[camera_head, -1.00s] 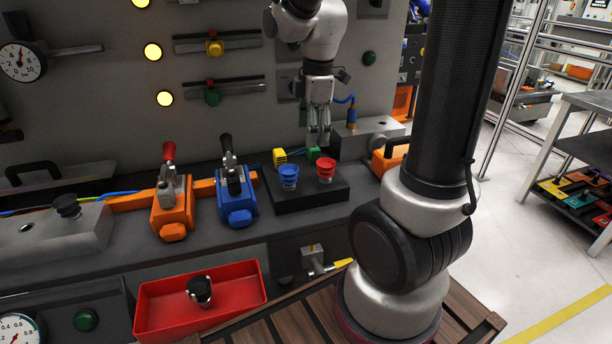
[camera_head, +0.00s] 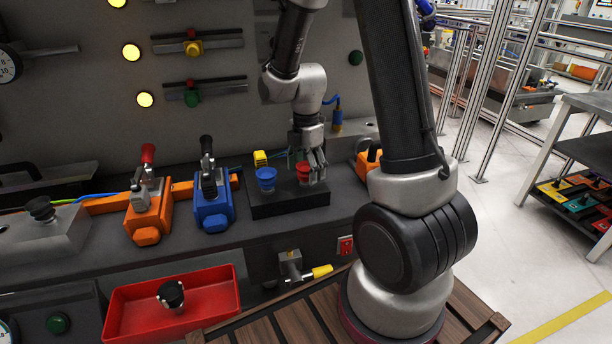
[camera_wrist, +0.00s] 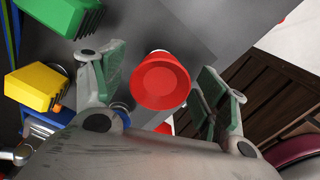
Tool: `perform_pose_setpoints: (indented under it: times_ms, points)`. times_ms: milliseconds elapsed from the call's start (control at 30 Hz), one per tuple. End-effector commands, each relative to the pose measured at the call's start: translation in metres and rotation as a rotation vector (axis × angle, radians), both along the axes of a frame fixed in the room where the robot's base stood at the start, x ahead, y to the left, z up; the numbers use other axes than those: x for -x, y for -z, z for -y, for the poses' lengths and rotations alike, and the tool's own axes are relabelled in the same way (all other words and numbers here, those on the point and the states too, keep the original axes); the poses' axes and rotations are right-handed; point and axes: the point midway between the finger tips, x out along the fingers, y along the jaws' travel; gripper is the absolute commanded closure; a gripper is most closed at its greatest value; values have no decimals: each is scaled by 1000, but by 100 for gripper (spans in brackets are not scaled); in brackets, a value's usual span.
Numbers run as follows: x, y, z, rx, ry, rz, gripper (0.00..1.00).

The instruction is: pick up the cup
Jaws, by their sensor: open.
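A red cup (camera_head: 303,174) stands upright on a black block (camera_head: 290,203) on the workbench. A blue cup (camera_head: 266,180) stands to its left on the same block; which cup the task means, I cannot tell. My gripper (camera_head: 311,163) points down at the red cup, with its fingers close by it and partly covering its right side. In the wrist view the red cup (camera_wrist: 161,82) shows between the two spread, green-padded fingers, with gaps on both sides. The gripper is open and holds nothing.
A yellow connector (camera_head: 260,158) is behind the blue cup. Blue (camera_head: 213,208) and orange (camera_head: 149,220) toggle clamps stand to the left. A red tray (camera_head: 205,297) holding a black-topped item (camera_head: 171,295) is at front left. An orange part (camera_head: 366,165) is right of the block.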

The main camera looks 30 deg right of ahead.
Motion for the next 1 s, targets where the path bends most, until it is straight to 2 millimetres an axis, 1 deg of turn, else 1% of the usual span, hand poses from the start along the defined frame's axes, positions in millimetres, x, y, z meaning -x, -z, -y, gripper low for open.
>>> perform_pose_setpoints:
  times_ms: [133,167,300,367,400,433,667,767,867,1000]
  points:
    - [0,0,0,0,0,0,27]
    - [0,0,0,0,0,0,30]
    - [0,0,0,0,1,0,56]
    - [0,0,0,0,1,0,67]
    - [0,0,0,0,1,0,74]
    - [0,0,0,0,1,0,79]
    - [0,-1,0,0,1,0,79]
    - [0,-6,0,0,1,2,79]
    - [-1,-22,0,0,1,4,79]
    - [-1,-53,0,0,1,6,79]
